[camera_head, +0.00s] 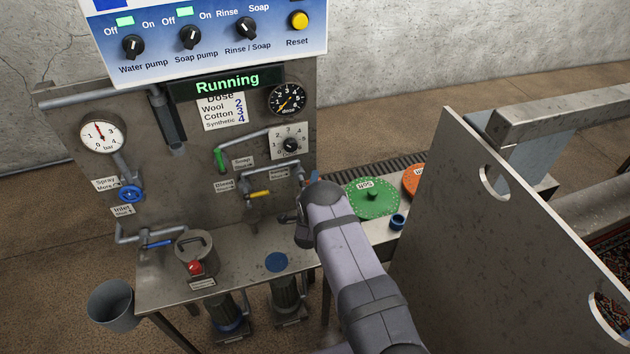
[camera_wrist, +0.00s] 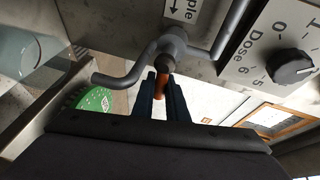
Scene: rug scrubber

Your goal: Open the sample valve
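The sample valve has an orange handle (camera_wrist: 160,82) under a grey pipe fitting, beside a label (camera_wrist: 184,8) whose visible letters end in "ple". My gripper (camera_wrist: 161,80) has its two dark fingers close on either side of this handle, with no clear gap showing, so it looks shut on it. My wrist hides most of the valve and the fingers there.
The panel carries a green-handled valve (camera_head: 219,159), a yellow-handled valve (camera_head: 260,194) and a dose dial (camera_head: 290,145). A green lid (camera_head: 371,198) and a small blue cup (camera_head: 398,221) lie right of my arm. A tall grey board (camera_head: 500,250) stands at the right.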

